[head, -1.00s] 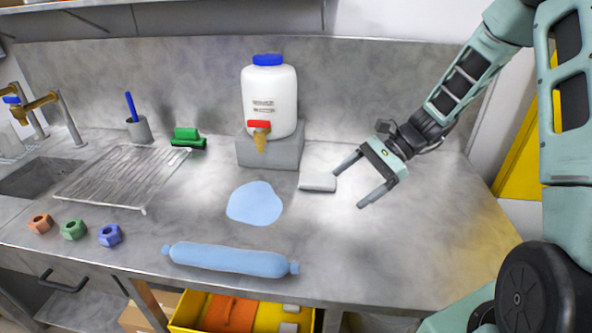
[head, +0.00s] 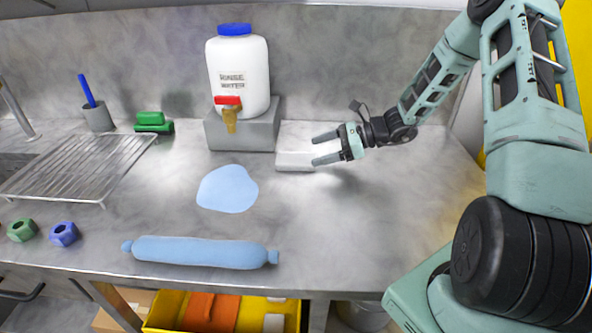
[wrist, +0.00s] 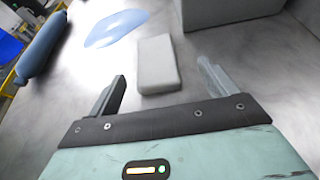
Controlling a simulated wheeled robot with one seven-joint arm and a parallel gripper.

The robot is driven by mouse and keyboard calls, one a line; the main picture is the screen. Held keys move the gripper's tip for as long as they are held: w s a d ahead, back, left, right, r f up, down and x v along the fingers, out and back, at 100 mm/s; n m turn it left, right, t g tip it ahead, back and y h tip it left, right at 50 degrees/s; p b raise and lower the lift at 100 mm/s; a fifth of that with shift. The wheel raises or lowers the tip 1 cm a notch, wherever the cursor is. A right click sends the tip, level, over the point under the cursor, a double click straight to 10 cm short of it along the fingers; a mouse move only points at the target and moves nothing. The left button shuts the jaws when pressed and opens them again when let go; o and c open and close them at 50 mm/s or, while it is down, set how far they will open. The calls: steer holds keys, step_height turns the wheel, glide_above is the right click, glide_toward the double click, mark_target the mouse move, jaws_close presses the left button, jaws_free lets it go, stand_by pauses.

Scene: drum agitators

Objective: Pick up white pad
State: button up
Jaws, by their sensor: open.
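The white pad (head: 294,161) lies flat on the grey counter, just right of the grey block under the white jug. In the wrist view the pad (wrist: 157,65) is ahead of my gripper, roughly centred between the fingers and with its near end close to the fingertip line. My gripper (head: 318,149) is open and empty, with its fingers pointing left at the pad's right end. In the wrist view my gripper (wrist: 160,79) shows one dark finger and one lighter finger, spread on either side. I cannot tell whether either finger touches the pad.
A white jug (head: 239,75) with a red tap stands on a grey block (head: 240,135). A blue puddle shape (head: 228,189) and a blue roll (head: 200,251) lie left and in front. A wire rack (head: 75,168) is further left.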

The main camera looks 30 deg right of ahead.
mark_target(294, 158)
steer(key=shift+b+x, duration=0.35)
steer(key=shift+x, duration=0.75)
steer(key=x, duration=0.1)
steer(key=b+x, duration=0.2)
steer(key=shift+s+a+f, duration=0.1)
steer(key=shift+s+a, duration=0.1)
steer(key=shift+a, duration=0.3)
steer(key=shift+w+a+b, duration=0.4)
steer(key=shift+a, duration=0.1)
steer(key=shift+c, duration=0.4)
steer(key=c, duration=1)
